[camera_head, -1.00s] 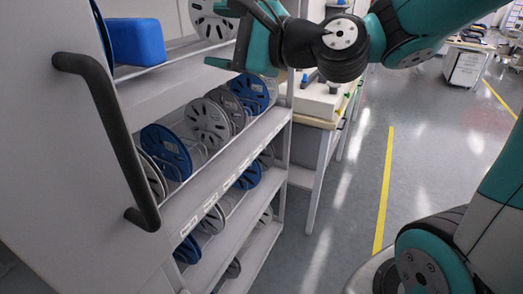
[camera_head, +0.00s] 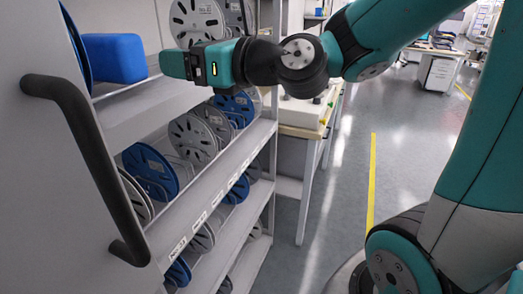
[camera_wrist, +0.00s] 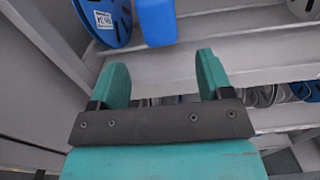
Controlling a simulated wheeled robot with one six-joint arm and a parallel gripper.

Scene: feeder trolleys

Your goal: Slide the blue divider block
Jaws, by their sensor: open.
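The blue divider block (camera_head: 114,58) stands on the top shelf (camera_head: 150,106) of the trolley, at the left in the head view. It also shows at the top of the wrist view (camera_wrist: 156,22), next to a blue reel (camera_wrist: 104,20). My gripper (camera_head: 172,64) is just right of the block in the head view, at about its height. In the wrist view my gripper (camera_wrist: 158,76) has its two teal fingers wide apart with nothing between them. The block lies beyond the fingertips, ahead of the gap, and appears apart from them.
A black handle (camera_head: 95,160) sticks out from the trolley's side panel at the left. Lower shelves hold several blue and grey reels (camera_head: 150,172). A grey reel (camera_head: 196,20) stands behind my gripper on the top shelf. Open floor (camera_head: 340,170) lies to the right.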

